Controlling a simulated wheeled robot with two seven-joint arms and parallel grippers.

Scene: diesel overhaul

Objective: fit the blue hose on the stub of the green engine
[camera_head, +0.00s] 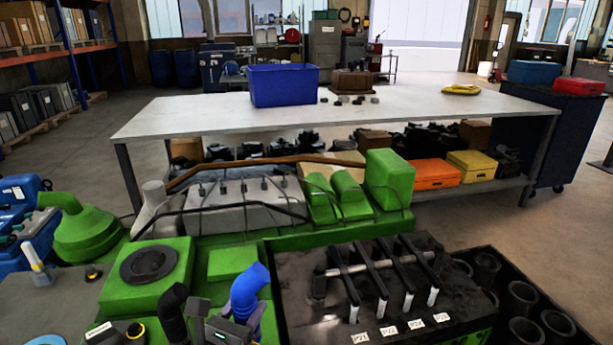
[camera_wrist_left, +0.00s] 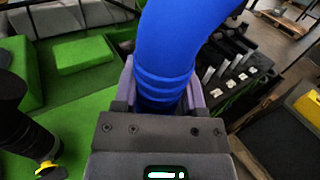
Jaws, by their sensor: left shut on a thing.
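The green engine (camera_head: 225,262) fills the lower part of the head view. The bent blue hose (camera_head: 248,288) stands over the engine's front part, its bend at the top. My left gripper (camera_head: 236,326) is shut around the blue hose; in the left wrist view, the fingers (camera_wrist_left: 160,98) lie on both sides of the ribbed hose (camera_wrist_left: 166,45). The hose's lower end is hidden behind the gripper, so I cannot tell whether it touches the stub. I cannot make out the stub. My right gripper is not in view.
A black bent pipe (camera_head: 171,310) stands close left of the gripper. A black block with a rocker assembly (camera_head: 370,268) is to the right, beside a tray of black cylinders (camera_head: 526,297). A workbench (camera_head: 420,112) with a blue bin (camera_head: 284,86) stands behind.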

